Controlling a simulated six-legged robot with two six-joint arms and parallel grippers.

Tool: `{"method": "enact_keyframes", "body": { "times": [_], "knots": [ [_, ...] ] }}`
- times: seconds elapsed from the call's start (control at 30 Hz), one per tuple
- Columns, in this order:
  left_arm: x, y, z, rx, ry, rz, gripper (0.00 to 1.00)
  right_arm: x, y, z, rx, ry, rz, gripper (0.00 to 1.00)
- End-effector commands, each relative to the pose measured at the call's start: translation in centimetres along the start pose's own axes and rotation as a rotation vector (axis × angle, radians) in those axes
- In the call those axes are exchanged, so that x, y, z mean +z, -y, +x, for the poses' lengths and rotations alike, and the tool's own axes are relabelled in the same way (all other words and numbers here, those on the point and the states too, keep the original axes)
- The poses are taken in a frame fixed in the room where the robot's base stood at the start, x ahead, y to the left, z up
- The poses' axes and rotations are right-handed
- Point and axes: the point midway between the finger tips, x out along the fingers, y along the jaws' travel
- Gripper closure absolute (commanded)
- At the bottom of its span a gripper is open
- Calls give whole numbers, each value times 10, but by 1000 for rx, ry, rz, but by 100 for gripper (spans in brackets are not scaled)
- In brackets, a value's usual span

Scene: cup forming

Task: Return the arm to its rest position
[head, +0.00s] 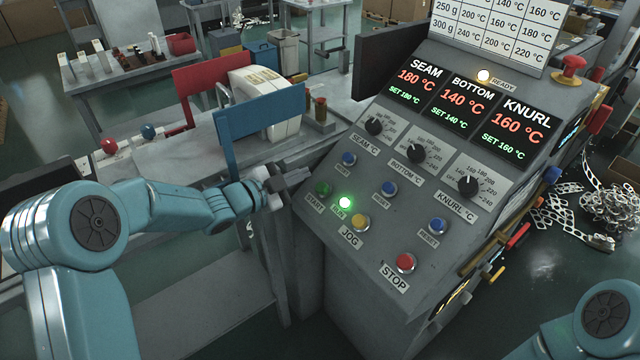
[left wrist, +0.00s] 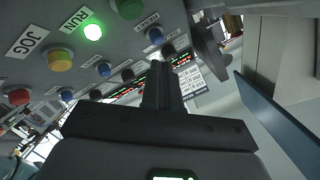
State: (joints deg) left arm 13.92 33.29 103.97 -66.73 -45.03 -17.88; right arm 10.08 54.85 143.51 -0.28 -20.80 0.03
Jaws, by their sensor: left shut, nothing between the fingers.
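My left arm (head: 160,208) reaches in from the left in the head view. My left gripper (head: 296,178) is shut and empty, close to the left edge of the control panel (head: 330,240), near the green START button (head: 323,187). I cannot tell from the head view whether it touches the panel. In the left wrist view the shut fingers (left wrist: 162,90) point up the picture, with the panel behind them. Part of my right arm (head: 600,320) shows at the bottom right of the head view; its gripper is out of view.
The RUN lamp (head: 344,203) glows green and the READY lamp (head: 484,75) is lit. Displays read SEAM 180, BOTTOM 140, KNURL 160 °C. A red STOP button (head: 405,262) sits low on the panel. A blue plate (head: 262,118) stands just behind my left gripper.

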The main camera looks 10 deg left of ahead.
Motion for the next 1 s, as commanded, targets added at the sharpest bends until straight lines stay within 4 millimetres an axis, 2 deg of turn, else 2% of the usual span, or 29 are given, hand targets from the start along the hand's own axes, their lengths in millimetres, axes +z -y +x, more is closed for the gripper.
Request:
{"method": "enact_keyframes", "body": {
  "times": [0.67, 0.77, 0.83, 0.87, 0.93, 1.0],
  "knots": [
    [4, -5, 1, 4, 9, -19, 100, 0, 0, 1, 0, 0, 0, 32],
    [20, -33, 4, 22, 67, -142, 100, 0, 0, 1, 0, 0, 0, 32],
    [42, -71, 3, 46, 152, -305, 100, 0, 0, 1, 0, 0, 0, 32],
    [52, -91, 1, 58, 201, -387, 100, 0, 0, 1, 0, 0, 0, 32],
    [74, -145, -9, 90, 331, -587, 100, 0, 0, 1, 0, 0, 0, 32],
    [92, -199, -26, 121, 476, -775, 100, 0, 0, 1, 0, 0, 0, 32]
  ]
}}
